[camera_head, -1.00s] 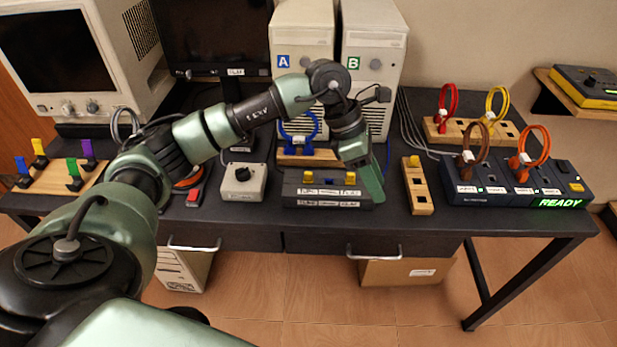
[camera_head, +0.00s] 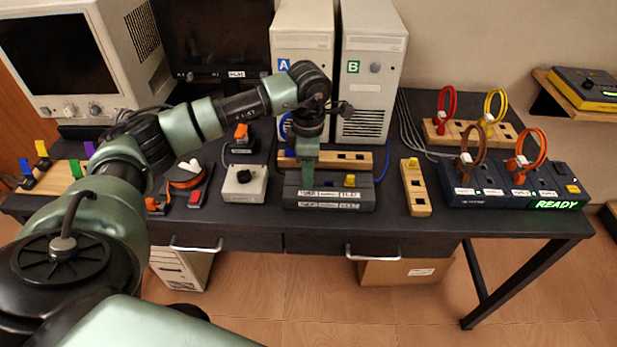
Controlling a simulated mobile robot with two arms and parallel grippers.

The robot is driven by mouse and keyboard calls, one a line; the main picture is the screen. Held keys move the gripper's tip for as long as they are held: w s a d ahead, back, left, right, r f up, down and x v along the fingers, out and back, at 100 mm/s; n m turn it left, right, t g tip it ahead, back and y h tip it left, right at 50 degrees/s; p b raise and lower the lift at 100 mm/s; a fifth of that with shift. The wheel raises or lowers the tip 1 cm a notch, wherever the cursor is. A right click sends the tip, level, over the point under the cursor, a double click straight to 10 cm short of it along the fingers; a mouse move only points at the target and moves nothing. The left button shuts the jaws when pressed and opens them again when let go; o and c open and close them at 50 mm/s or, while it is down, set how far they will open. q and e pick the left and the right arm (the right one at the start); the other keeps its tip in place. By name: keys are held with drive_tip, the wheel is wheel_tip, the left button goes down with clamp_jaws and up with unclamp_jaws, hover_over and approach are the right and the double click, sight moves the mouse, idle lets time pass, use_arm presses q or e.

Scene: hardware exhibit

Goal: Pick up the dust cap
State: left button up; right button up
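A small yellow cap (camera_head: 350,181) sits on top of the dark labelled box (camera_head: 330,196), right of its middle. Another small yellow piece (camera_head: 413,162) stands at the far end of the wooden block (camera_head: 418,192). I cannot tell for sure which of these is the dust cap. My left gripper (camera_head: 308,187) points down over the left part of the dark box, left of the yellow cap and apart from it. Its fingers look edge-on, so its opening does not show. My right gripper is not in view.
A grey switch box (camera_head: 244,183) stands left of the dark box. A wooden rail (camera_head: 350,160) lies behind it, before two computer towers (camera_head: 368,80). A dark unit with cable loops (camera_head: 510,190) stands right, showing READY. The table's front edge is close.

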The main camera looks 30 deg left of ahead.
use_arm(q)
clamp_jaws()
drive_tip(key=shift+f, duration=0.1)
drive_tip(key=shift+r, duration=0.2)
